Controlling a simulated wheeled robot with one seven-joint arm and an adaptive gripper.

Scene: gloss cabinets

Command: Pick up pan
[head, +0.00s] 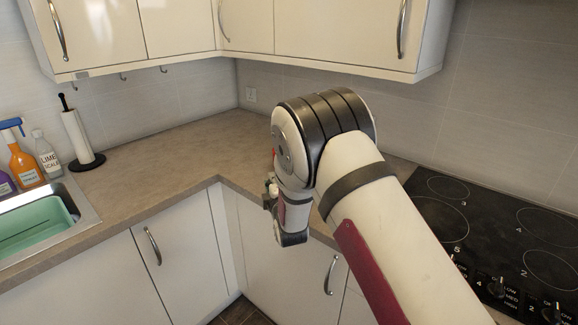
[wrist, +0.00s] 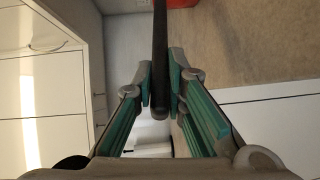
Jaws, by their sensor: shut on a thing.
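In the wrist view a dark, slim handle (wrist: 160,45) runs down from the top edge to the middle of the picture. I take it for the pan's handle. My gripper (wrist: 160,88) is shut on it, with a green-lined finger on each side. The handle's rounded end shows between the fingers. The pan's body is not clearly seen. A red thing (wrist: 204,4) is cut off at the top edge, and I cannot tell whether it belongs to the pan. In the head view my arm hides most of the gripper and the pan.
The corner worktop (head: 175,165) has free room left of my arm. A paper towel holder (head: 77,135), bottles (head: 24,160) and a sink (head: 82,212) are at the left. A black hob (head: 480,225) is at the right. Wall cabinets (head: 340,30) hang above.

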